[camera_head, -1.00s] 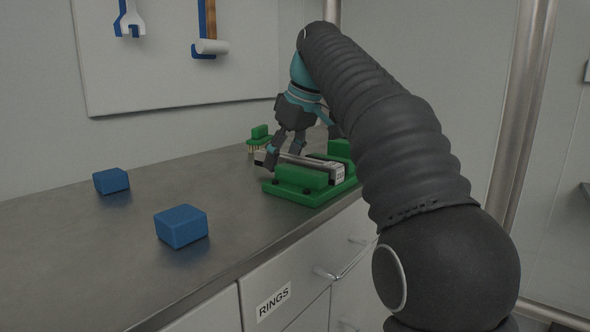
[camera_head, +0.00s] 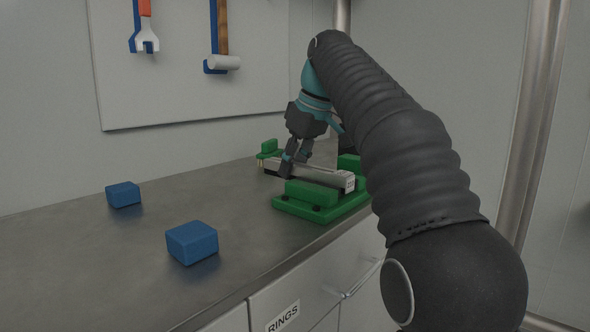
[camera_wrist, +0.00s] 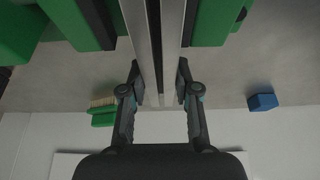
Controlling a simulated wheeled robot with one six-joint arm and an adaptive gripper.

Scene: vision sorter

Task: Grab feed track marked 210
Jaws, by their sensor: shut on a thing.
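The feed track (camera_head: 312,177) is a long grey bar with a white label on its near end; the label is too small to read. It lies above the green fixture (camera_head: 318,202), with its near end over the fixture's blocks. My gripper (camera_head: 288,168) is shut on the track towards its far end. In the wrist view, the fingers of my gripper (camera_wrist: 160,88) press on both sides of the track (camera_wrist: 154,45), which runs lengthwise between them. I cannot tell whether the track still touches the fixture.
Two blue blocks (camera_head: 192,242) (camera_head: 123,194) stand on the metal counter (camera_head: 100,255) to the left. A small green brush-like thing (camera_head: 268,149) is behind the track. A wrench (camera_head: 146,38) and hammer (camera_head: 222,62) hang on the wall board. The counter between blocks and fixture is clear.

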